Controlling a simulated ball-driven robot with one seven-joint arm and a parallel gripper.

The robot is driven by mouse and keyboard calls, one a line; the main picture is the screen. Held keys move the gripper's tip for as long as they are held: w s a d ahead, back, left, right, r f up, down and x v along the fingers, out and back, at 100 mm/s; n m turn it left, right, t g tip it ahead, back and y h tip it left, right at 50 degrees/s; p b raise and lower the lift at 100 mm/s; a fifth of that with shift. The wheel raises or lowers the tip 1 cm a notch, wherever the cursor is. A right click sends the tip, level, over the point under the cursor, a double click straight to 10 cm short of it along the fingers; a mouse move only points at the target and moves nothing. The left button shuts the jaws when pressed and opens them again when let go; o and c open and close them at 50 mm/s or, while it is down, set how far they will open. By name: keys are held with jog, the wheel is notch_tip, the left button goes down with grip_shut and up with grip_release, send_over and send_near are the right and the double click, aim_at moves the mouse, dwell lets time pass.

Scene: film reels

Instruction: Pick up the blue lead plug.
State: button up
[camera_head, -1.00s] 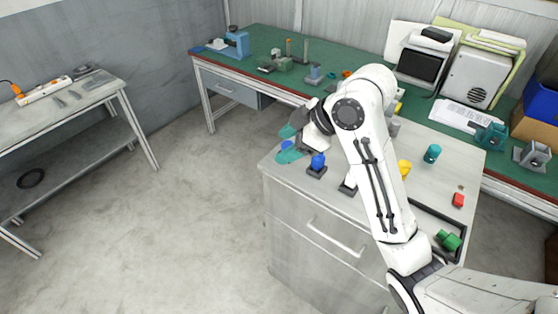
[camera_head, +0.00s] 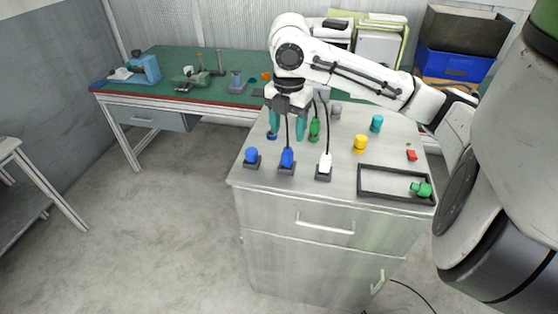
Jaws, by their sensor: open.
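A blue plug with a dark lead rising from it (camera_head: 287,158) stands in a dark socket block near the front of the grey cabinet top. A second blue plug (camera_head: 251,155) stands in a similar block to its left, with no lead visible. My gripper (camera_head: 286,132) points down with its two teal fingers apart and nothing held between them. In the picture it hangs just above and behind the blue plug with the lead, which passes up between the fingers. Another small blue piece (camera_head: 271,136) shows by the left fingertip, partly hidden.
A white plug with a lead (camera_head: 325,163) stands close on the right, and a green piece (camera_head: 314,130) stands behind it. Yellow (camera_head: 360,144), teal (camera_head: 376,124) and red (camera_head: 411,155) pieces lie farther right. A dark-rimmed tray (camera_head: 375,193) holds a green piece. A green-topped bench (camera_head: 215,88) stands behind.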

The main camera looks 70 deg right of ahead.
aim_at(288, 152)
jog(key=shift+d+f+p, duration=0.2)
jog(key=shift+f+p, duration=0.25)
jog(key=shift+f, duration=3.95)
jog(key=c, duration=1.1)
